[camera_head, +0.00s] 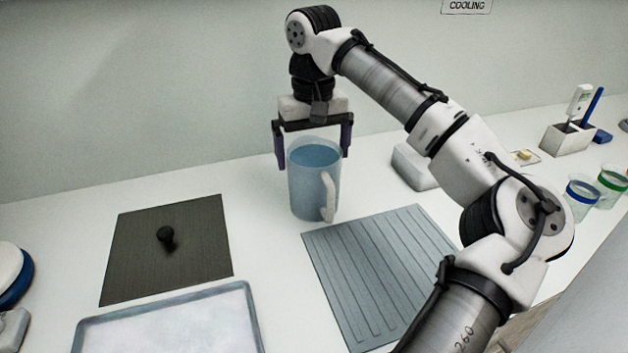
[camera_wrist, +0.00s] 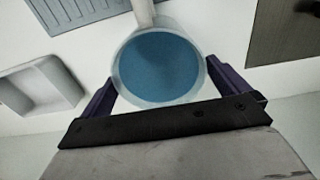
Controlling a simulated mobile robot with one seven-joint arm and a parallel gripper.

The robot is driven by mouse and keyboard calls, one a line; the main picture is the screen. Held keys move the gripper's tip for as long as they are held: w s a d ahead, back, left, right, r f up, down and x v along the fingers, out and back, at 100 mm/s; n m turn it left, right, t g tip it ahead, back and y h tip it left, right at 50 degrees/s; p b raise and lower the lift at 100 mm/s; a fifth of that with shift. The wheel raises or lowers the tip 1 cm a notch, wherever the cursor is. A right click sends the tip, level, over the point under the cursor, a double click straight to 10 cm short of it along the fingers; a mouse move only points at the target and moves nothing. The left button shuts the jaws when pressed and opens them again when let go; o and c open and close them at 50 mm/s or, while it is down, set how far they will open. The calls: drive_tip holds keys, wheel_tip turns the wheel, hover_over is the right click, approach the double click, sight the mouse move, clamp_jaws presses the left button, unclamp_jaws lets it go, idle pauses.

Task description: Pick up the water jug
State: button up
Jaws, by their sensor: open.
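The water jug (camera_head: 313,190) is a pale translucent jug with blue water in it and a white handle toward the front right. It stands upright on the white counter. My gripper (camera_head: 314,155) is directly above it, pointing down, with its two purple-dark fingers open on the left and right of the jug's rim. In the wrist view the round rim and water of the jug (camera_wrist: 158,66) lie between the fingertips of my gripper (camera_wrist: 160,90). The handle points away at the top there. I cannot tell whether either finger touches the jug.
A ribbed grey mat (camera_head: 375,265) lies right of the jug, and a dark mat (camera_head: 200,240) with a black knob lies left. A tray (camera_head: 170,325) is in front. A pale block-like container (camera_head: 412,165) stands behind right. Cups (camera_head: 581,197) stand far right. A wall is behind.

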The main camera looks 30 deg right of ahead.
sight(318, 188)
drive_tip(key=f, duration=0.2)
drive_tip(key=f+p, duration=0.1)
drive_tip(key=f, duration=0.2)
drive_tip(key=shift+s+f, duration=0.2)
drive_tip(key=shift+f, duration=0.1)
drive_tip(key=shift+c, duration=0.3)
drive_tip(key=shift+r, duration=0.1)
drive_tip(key=c, duration=1.5)
